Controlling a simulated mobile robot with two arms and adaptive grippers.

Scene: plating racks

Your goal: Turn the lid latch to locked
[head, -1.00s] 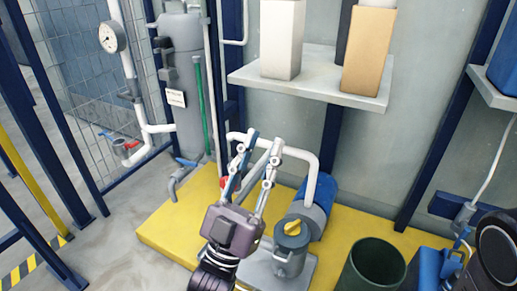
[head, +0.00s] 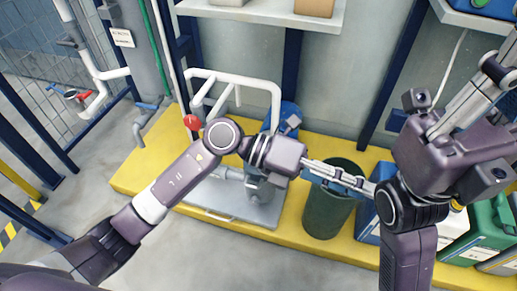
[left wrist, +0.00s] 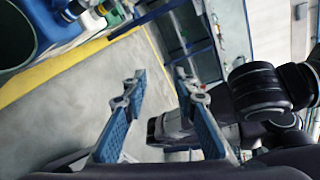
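The grey lidded pot (head: 262,190) stands on the metal base plate (head: 228,211) in the head view. My left arm and gripper cover its top, so its lid and yellow latch are hidden. My left gripper (head: 366,187) lies across in front of the pot, with its fingers pointing right over the dark green bin (head: 327,208). In the left wrist view its fingers (left wrist: 163,80) are apart with nothing between them. My right gripper (head: 505,55) is at the upper right, its fingers pointing up and right out of the frame; its opening is unclear.
White pipes (head: 240,78) and a red knob (head: 192,122) rise behind my left arm. A yellow platform (head: 150,160) carries the equipment. Blue and green canisters (head: 487,225) stand at the right. A shelf (head: 260,16) is on the back wall. The front floor is clear.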

